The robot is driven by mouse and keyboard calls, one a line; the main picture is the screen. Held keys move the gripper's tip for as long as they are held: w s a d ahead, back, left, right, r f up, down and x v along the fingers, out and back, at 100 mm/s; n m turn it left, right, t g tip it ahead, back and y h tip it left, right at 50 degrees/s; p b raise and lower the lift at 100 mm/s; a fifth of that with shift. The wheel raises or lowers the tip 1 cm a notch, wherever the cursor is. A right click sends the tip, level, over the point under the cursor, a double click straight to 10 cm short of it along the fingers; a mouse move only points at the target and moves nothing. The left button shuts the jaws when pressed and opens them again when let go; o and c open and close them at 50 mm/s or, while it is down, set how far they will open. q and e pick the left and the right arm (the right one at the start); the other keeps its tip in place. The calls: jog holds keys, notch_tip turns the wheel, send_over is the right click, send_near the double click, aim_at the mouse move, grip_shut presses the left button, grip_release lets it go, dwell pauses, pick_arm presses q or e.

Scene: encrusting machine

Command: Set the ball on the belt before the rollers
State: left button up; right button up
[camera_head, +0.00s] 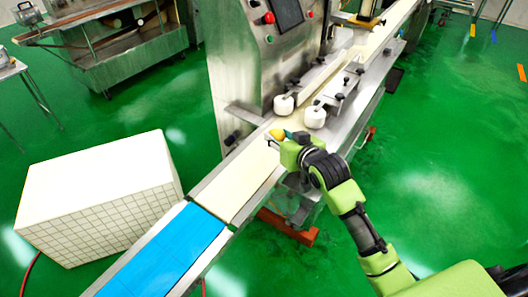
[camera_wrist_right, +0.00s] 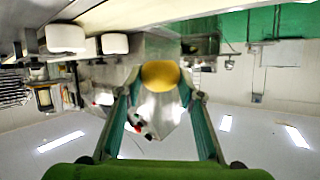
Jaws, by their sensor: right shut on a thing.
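The yellow ball (camera_head: 277,134) is at the tip of my right gripper (camera_head: 284,138), over the cream belt (camera_head: 236,182) on the near side of the rollers. In the right wrist view the ball (camera_wrist_right: 160,73) sits between the two fingertips of the right gripper (camera_wrist_right: 161,88), which is shut on it. Whether the ball touches the belt cannot be told. Two white rollers (camera_head: 284,104) and (camera_head: 315,116) stand just beyond; they also show at the upper left of the wrist view (camera_wrist_right: 63,38). My left gripper is not in view.
A blue belt section (camera_head: 170,252) continues at the near end. The steel machine body (camera_head: 238,80) rises left of the belt. A white box with a grid pattern (camera_head: 100,190) stands at the left. Green floor (camera_head: 440,160) is open at the right.

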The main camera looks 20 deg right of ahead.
send_over(264, 159)
jog(key=f, duration=0.5)
jog(key=shift+s+d+f, duration=0.1)
jog(key=shift+d+f, duration=0.1)
jog(key=shift+f, duration=0.05)
notch_tip(264, 159, down, 4)
jog(key=shift+a+r, duration=0.15)
jog(key=shift+r, duration=0.1)
jog(key=o, duration=1.1)
jog(key=v, duration=1.1)
jog(key=shift+s+r, duration=0.25)
jog(key=shift+s, duration=0.05)
